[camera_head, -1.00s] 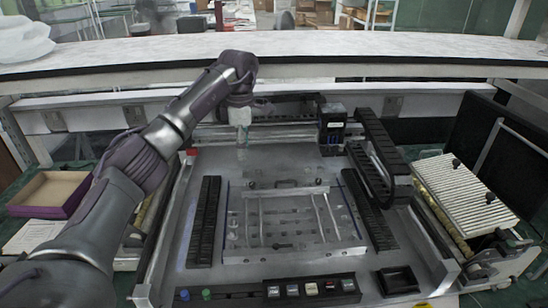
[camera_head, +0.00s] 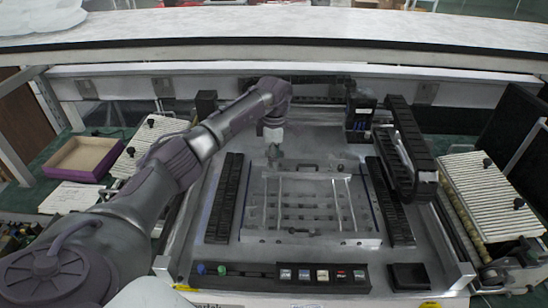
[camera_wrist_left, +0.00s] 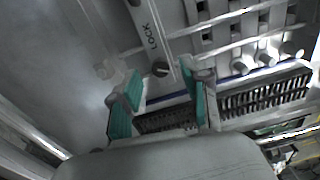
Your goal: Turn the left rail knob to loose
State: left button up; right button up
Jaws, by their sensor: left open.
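My left gripper (camera_head: 274,153) hangs above the far left part of the metal fixture (camera_head: 262,236) in the head view. In the left wrist view its two teal-padded fingers (camera_wrist_left: 160,76) are apart with nothing held. In the head view the gripper covers the fixture's far left corner. My right gripper is not in view.
A black handle (camera_head: 305,167) stands on the fixture's far rail. A black device (camera_head: 360,112) stands at the back right. A button panel (camera_head: 275,276) and a black tray (camera_head: 409,276) lie in front.

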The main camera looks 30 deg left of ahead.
pick_arm(q)
jog(key=shift+f, duration=0.7)
grip_shut()
